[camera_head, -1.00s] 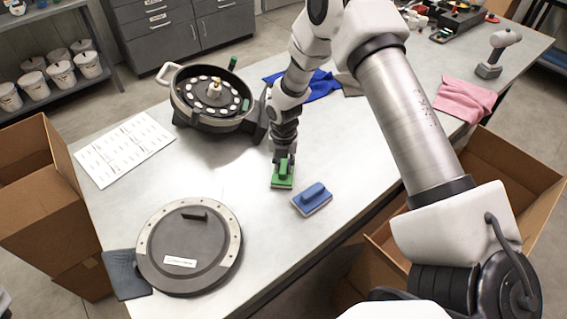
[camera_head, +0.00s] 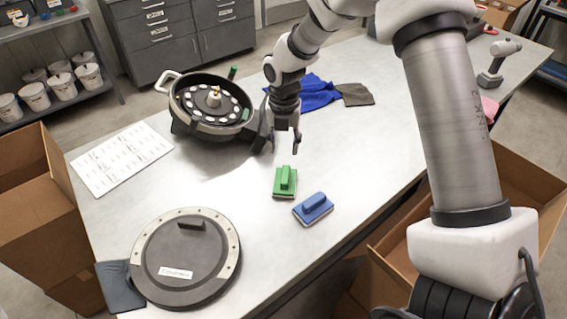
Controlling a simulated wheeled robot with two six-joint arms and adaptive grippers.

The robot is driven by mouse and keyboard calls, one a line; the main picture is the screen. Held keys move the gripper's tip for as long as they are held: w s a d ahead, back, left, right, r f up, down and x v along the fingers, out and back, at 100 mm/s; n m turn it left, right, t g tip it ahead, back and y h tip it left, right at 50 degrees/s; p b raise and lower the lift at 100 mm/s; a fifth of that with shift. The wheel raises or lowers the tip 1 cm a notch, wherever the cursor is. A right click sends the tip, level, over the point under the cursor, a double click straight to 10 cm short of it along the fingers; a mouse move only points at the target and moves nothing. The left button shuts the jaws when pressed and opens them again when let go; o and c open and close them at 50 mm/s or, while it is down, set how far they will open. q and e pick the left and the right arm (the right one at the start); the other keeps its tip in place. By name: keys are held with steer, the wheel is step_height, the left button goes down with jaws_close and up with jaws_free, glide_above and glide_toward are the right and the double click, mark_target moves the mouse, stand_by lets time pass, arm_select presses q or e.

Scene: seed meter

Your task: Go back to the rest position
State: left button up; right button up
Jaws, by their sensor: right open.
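My right gripper (camera_head: 284,146) is open and empty in the head view. It hangs above the table, a little behind the green scrubber (camera_head: 284,183) and apart from it. The green scrubber, a block with a handle on top, rests on the table. A blue scrubber (camera_head: 313,209) lies just to its right and nearer to me. The seed meter (camera_head: 184,128), a round dark housing with a disc of white spots, stands to the left of my right gripper. My left gripper is not in view.
A round dark lid (camera_head: 185,258) lies at the table's front left, beside a grey pad (camera_head: 119,287). A printed sheet (camera_head: 121,158) lies at the left. Blue cloth (camera_head: 318,94) and dark cloth (camera_head: 356,94) lie behind. Cardboard boxes (camera_head: 38,212) stand at both table sides.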

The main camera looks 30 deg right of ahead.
steer(key=shift+r, duration=0.4)
